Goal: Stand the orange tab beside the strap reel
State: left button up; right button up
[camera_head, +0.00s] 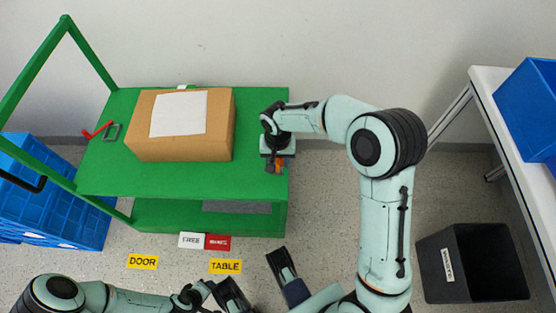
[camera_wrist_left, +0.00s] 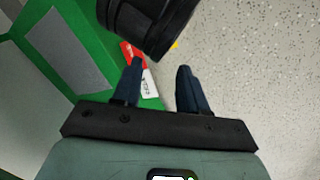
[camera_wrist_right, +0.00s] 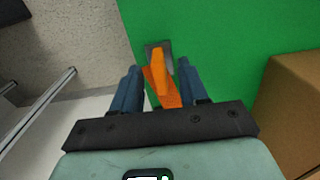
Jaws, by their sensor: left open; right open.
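The orange tab (camera_wrist_right: 161,78) sits at a small grey plate on the green cart top (camera_head: 200,180), near its right edge. In the head view the orange tab (camera_head: 281,163) is mostly hidden by my right gripper (camera_head: 278,168). In the right wrist view, my right gripper (camera_wrist_right: 159,70) is open, its fingers on either side of the tab; whether they touch it is unclear. My left gripper (camera_wrist_left: 160,68) is open and empty, away from the tab, low in front of the cart. I cannot tell for certain which item is the strap reel.
A cardboard box (camera_head: 180,142) with a white label stands on the cart. A red piece (camera_head: 97,130) and a grey frame (camera_head: 112,132) lie left of it. Blue crates (camera_head: 75,215) are at left, a dark bin (camera_head: 465,265) at right. Floor signs (camera_head: 143,261) lie in front.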

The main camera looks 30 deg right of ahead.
aim_at(278, 161)
pick_arm(q)
jog(key=shift+g+h, duration=0.3)
jog(key=shift+g, duration=0.4)
jog(key=s+r, duration=0.1)
jog(key=s+d+r+p, duration=0.2)
jog(key=s, duration=0.1)
jog(key=shift+r, duration=0.1)
pick_arm(e)
notch_tip(278, 161, up, 11)
jog(key=shift+r, duration=0.15)
pick_arm(q)
jog(key=shift+p, duration=0.3)
